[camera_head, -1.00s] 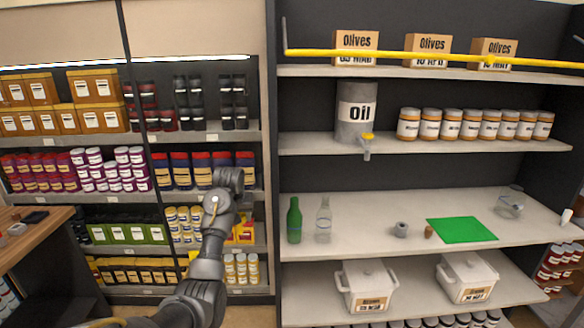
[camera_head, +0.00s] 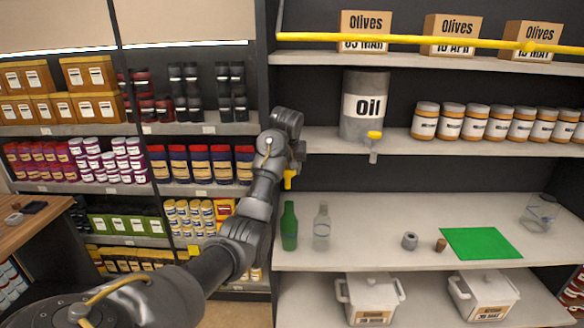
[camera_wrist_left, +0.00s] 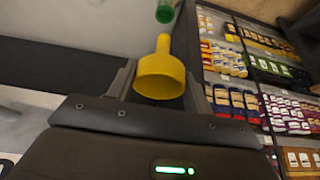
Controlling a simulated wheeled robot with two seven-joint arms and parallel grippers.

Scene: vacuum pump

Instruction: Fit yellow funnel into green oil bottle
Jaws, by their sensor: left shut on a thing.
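A yellow funnel (camera_head: 290,180) hangs below my left gripper (camera_head: 291,165), its narrow end downward. In the left wrist view the funnel (camera_wrist_left: 162,75) is between the two fingers of my left gripper (camera_wrist_left: 158,88), which are shut on it. The green oil bottle (camera_head: 289,228) stands upright on the shelf at the left end, below the funnel and apart from it. In the left wrist view part of the green bottle (camera_wrist_left: 165,11) shows at the top edge, just beyond the funnel's spout, with a small gap. My right gripper is not in view.
A clear bottle (camera_head: 321,228) stands close right of the green one. A grey oil container (camera_head: 350,128) with a yellow tap (camera_head: 374,136) is on the shelf above. Small pieces and a green mat (camera_head: 480,243) lie further right. A rack of jars is on the left.

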